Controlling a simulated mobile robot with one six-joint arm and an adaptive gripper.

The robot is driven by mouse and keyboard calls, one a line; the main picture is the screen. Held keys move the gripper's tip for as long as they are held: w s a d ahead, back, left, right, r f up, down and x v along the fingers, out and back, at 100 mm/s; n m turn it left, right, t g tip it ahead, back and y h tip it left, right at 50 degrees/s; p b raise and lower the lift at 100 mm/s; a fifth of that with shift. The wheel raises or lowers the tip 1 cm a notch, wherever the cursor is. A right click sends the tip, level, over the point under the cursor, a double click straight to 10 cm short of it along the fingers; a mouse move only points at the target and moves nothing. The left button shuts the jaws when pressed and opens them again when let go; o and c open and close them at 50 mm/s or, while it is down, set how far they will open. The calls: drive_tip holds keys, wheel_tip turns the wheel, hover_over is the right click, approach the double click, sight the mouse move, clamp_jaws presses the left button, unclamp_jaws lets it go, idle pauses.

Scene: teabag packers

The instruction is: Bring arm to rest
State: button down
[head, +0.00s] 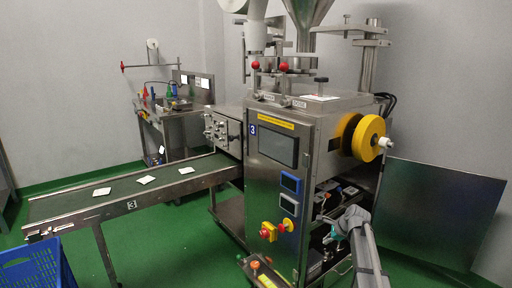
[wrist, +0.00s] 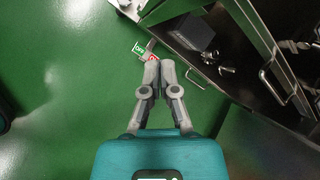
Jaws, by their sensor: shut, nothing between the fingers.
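My gripper (wrist: 159,66) is shut and empty in the wrist view, its two grey fingers together at the tips. It points down over the green floor, beside the lower part of a steel machine. In the head view my arm reaches up from the bottom right, in front of the machine's open lower side. The gripper (head: 331,237) shows there only small, beside that opening. A small red, white and green label (wrist: 150,52) shows just beyond the fingertips in the wrist view.
The steel packing machine (head: 271,190) carries a yellow reel (head: 368,138). A conveyor (head: 130,186) with several white teabags runs to the left. A blue crate (head: 32,270) stands at the lower left. A steel panel (head: 440,212) stands at the right. Green floor (head: 170,245) is clear in front of the conveyor.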

drive_tip(key=s+a+n+g+h+p, duration=0.15)
drive_tip(key=s+a+n, duration=0.25)
drive_tip(key=s+n, duration=0.4)
drive_tip(key=s+a+f+n+g+h+b, duration=0.1)
drive_tip(key=s+a+n+g, duration=0.3)
drive_tip(key=s, duration=0.7)
drive_tip(key=s+a+n+t+h+p, duration=0.1)
drive_tip(key=s+a+n+h, duration=0.15)
drive_tip(key=s+n, duration=0.6)
wheel_tip(320, 180, up, 37)
drive_tip(key=p, duration=3.7)
drive_tip(key=shift+a+y, duration=0.15)
drive_tip(key=shift+y, duration=0.15)
drive_tip(key=shift+s+f+m, duration=0.1)
drive_tip(key=shift+m, duration=0.15)
